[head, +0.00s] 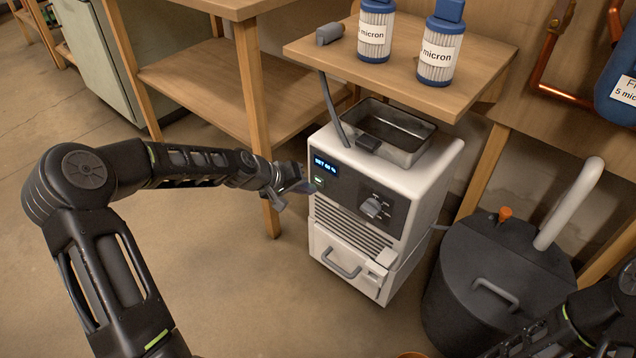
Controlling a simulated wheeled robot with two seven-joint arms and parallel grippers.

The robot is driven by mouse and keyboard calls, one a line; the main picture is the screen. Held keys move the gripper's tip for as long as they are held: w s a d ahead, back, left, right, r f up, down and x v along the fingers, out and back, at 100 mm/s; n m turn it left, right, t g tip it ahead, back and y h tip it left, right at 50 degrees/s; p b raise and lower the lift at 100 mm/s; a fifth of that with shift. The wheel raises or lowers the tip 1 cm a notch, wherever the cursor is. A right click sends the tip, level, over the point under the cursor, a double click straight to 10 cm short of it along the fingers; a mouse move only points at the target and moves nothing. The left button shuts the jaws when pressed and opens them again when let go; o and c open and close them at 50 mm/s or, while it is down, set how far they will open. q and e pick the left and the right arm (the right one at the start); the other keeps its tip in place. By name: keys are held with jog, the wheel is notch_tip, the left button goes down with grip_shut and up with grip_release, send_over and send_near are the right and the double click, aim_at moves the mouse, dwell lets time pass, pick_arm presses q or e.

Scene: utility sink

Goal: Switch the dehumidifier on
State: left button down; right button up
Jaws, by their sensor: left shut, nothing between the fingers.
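The dehumidifier (425,188) is a white box standing on the floor under a wooden shelf. Its dark front panel (345,190) has a blue lit display (326,164) that seems to read "SET 60 %". A small greenish-lit button (319,182) is below the display, and a grey rotary knob (373,207) is to the right. My left gripper (303,187) is shut and empty, its tips close to the panel's left edge beside the small button. I cannot tell whether they touch it. My right arm shows at the bottom right, its gripper out of view.
A metal tray (408,157) sits in the dehumidifier's top, with a grey hose running into it. Two blue-capped filters (438,52) stand on the wooden shelf (400,78) above. A dark bin (490,290) with a white pipe stands at right.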

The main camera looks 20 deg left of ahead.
pick_arm(q)
jog(key=s, duration=0.1)
jog(key=s+a+p, duration=0.1)
jog(key=s, duration=0.1)
jog(key=s+a+p, duration=0.1)
jog(key=s, duration=0.1)
jog(key=shift+s, duration=0.25)
dwell(0.4)
